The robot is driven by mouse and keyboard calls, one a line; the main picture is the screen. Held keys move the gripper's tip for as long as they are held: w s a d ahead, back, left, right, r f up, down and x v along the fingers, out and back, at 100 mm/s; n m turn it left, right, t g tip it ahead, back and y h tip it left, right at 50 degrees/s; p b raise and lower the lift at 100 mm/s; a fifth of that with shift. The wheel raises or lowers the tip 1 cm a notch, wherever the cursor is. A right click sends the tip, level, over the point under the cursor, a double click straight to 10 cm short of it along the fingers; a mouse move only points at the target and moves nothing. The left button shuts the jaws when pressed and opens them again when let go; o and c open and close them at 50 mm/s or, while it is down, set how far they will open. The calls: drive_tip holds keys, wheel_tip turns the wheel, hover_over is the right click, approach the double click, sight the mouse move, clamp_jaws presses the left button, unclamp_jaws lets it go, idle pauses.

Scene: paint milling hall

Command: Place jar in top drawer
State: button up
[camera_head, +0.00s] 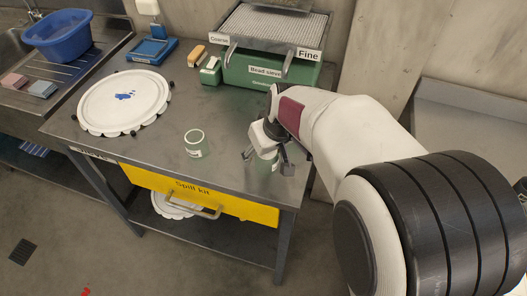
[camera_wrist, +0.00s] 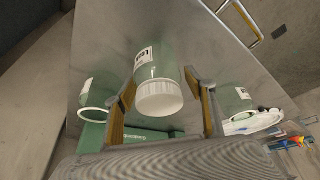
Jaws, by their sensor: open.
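A pale green jar with a white lid and a label (camera_wrist: 155,68) lies in view between the two fingers of my gripper (camera_wrist: 166,105) in the wrist view. The fingers are apart, one on each side of it. In the head view my gripper (camera_head: 268,155) is low over the right front of the metal table and hides most of this jar.
A white round lid with blue paint (camera_head: 105,105) and a blue tray (camera_head: 150,52) are at the left. Bare metal tabletop (camera_head: 150,150) lies in front.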

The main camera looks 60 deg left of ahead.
drive_tip(key=v, duration=1.2)
idle(0.5)
drive_tip(key=w+d+r+m+t, duration=0.2)
drive_tip(key=w+d+r+m, duration=0.3)
drive_tip(key=w+d, duration=0.7)
drive_tip(key=w+d+r+m+t+h, duration=0.1)
drive_tip(key=w+d+r+m, duration=0.1)
drive_tip(key=d, duration=0.8)
drive_tip(key=w+d+r+m, duration=0.1)
drive_tip(key=w+d+r, duration=0.1)
drive_tip(key=d, duration=0.8)
drive_tip(key=s+d+f+m+t+h, duration=0.1)
drive_tip(key=s+d+m, duration=0.2)
drive_tip(key=d, duration=0.6)
drive_tip(key=s+d+f+m+h, duration=0.1)
drive_tip(key=s+d+m, duration=0.2)
drive_tip(key=d, duration=0.6)
drive_tip(key=s+d+f+m+t+h, duration=0.1)
drive_tip(key=s+d+m, duration=0.3)
drive_tip(key=d, duration=0.5)
drive_tip(key=shift+d+t+h, duration=0.2)
drive_tip(key=shift+t+h, duration=0.1)
